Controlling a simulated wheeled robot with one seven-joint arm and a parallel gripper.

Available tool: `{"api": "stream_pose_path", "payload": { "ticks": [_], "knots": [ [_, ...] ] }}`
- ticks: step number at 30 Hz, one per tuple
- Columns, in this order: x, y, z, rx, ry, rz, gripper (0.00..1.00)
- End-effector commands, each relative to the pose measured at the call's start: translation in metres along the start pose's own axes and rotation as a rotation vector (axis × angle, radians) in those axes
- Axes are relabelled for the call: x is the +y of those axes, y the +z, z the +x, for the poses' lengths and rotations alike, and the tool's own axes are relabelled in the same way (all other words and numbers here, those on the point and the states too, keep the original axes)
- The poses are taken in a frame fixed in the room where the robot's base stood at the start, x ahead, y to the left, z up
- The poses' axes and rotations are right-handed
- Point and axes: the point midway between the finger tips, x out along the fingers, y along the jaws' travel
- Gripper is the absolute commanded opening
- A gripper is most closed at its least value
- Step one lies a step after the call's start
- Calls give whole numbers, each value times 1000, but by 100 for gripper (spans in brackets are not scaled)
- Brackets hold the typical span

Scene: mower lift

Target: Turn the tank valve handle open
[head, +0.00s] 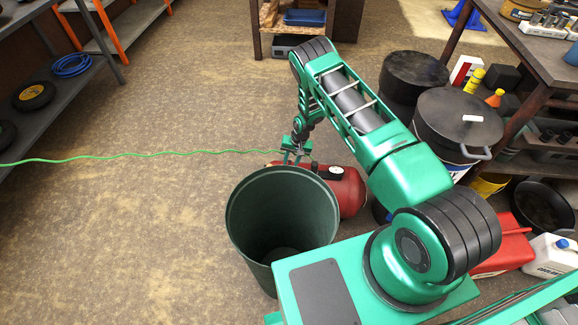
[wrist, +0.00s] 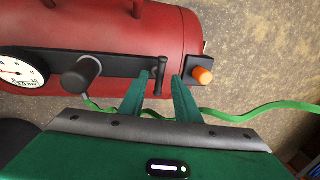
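A red tank (head: 350,190) lies on the floor behind the green bin in the head view. It fills the upper part of the wrist view (wrist: 110,30). A black bar on it carries a white-faced gauge (wrist: 20,70), a dark round knob (wrist: 88,68) and a small black T-shaped valve handle (wrist: 158,76). An orange-tipped fitting (wrist: 203,75) sits at the bar's right end. My gripper (wrist: 160,74) is open, with its green fingertips on either side of the handle; I cannot tell whether they touch it. In the head view my gripper (head: 296,152) is above the tank's left end.
A dark green bin (head: 232,230) stands in front of the tank. A green hose (head: 130,156) runs left across the floor from the tank. Black-lidded buckets (head: 458,125), a red can (head: 502,245) and a workbench crowd the right.

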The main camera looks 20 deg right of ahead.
Motion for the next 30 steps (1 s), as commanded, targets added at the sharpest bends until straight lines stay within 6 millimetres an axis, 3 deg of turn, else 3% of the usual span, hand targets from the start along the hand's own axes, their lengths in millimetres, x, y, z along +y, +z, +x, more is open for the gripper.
{"api": "stream_pose_path", "payload": {
  "ticks": [6, 16, 17, 20, 21, 30],
  "knots": [
    [0, 0, 17, 0, 0, -2, 30],
    [0, 0, 20, 0, 0, -1, 30],
    [0, 0, 20, 0, 0, -1, 27],
    [0, 0, 20, 0, 0, -1, 3],
    [0, 0, 20, 0, 0, -1, 0],
    [-4, 0, 20, -3, -2, -19, 0]
  ]
}}
